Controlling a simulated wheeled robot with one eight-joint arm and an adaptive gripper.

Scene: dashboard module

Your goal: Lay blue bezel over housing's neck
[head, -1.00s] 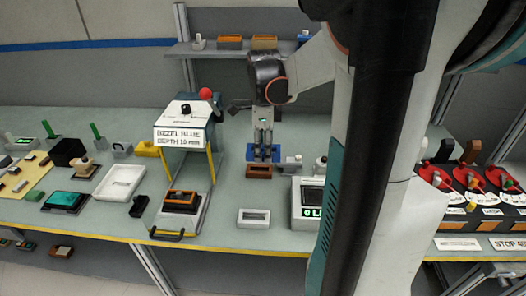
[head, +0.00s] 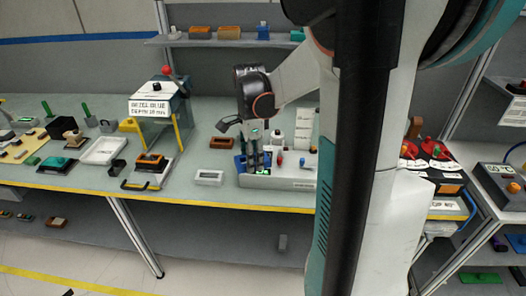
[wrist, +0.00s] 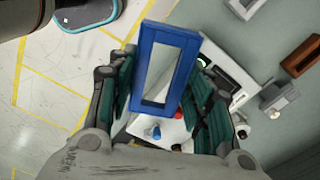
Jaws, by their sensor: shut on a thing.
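The blue bezel (wrist: 188,50) is a rectangular frame with an open window. My gripper (wrist: 160,88) is shut on it, one finger along each long side. In the head view the bezel (head: 240,165) hangs at my gripper (head: 252,166), at the near edge of a white device with a green light. A black-and-orange block (head: 151,158) sits in a grey tray before the press labelled "BEZEL BLUE DEPTH 10 mm"; it may be the housing. The bezel is well to its right. No neck can be made out.
A brown frame (head: 222,142) and a white frame (head: 209,178) lie on the bench (head: 195,150) left of my gripper. The white device (head: 290,183) and bottles stand close beside it. The press (head: 160,107) with yellow posts is further left. The yellow-striped front edge is near.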

